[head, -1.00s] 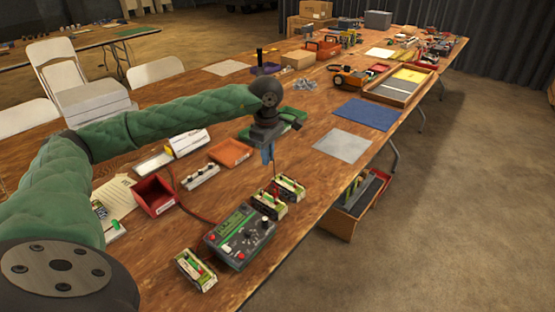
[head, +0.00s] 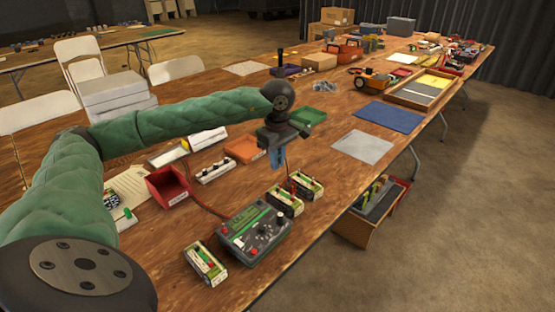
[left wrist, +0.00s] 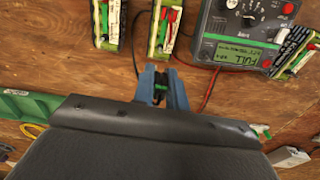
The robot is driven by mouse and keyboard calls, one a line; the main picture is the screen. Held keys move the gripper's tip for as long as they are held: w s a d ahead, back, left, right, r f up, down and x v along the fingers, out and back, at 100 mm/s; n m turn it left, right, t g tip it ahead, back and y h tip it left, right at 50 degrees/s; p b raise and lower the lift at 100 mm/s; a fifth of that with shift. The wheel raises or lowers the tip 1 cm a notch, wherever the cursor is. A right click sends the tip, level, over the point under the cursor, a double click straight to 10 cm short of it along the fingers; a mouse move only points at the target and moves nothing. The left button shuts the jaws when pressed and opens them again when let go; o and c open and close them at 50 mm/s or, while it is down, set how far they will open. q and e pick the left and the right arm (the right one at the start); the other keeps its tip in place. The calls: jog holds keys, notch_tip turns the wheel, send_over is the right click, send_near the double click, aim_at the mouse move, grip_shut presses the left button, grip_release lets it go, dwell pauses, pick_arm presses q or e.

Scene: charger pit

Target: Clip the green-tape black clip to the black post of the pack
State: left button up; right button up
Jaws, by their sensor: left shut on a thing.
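My left gripper (head: 277,160) has blue fingers and hangs above the table, just behind the two packs side by side. In the left wrist view its fingers (left wrist: 161,92) are shut on the black clip with green tape (left wrist: 160,88). One pack (head: 285,201) stands beside the charger, and it shows in the wrist view (left wrist: 162,32) ahead of the fingers, apart from the clip. A second pack (head: 306,185) is beside it, and a third (head: 205,263) is on the charger's other side. The black posts are too small to tell apart. My right gripper is not in view.
The grey-green charger (head: 253,232) sits among the packs, with red and black leads near the gripper. A red bin (head: 168,187), a white strip (head: 215,171) and an orange tray (head: 244,149) lie to the left. A grey mat (head: 363,147) leaves free room to the right.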

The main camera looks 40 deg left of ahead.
pick_arm(q)
jog(key=shift+f, duration=0.25)
jog(key=shift+f+b, duration=2.75)
jog(key=shift+f, duration=0.55)
jog(key=shift+f+b, duration=0.2)
jog(key=shift+b, duration=0.5)
dwell(0.6)
jog(key=o, duration=0.8)
jog(key=shift+o, duration=0.2)
jog(key=shift+o, duration=1.1)
jog(key=shift+r, duration=0.1)
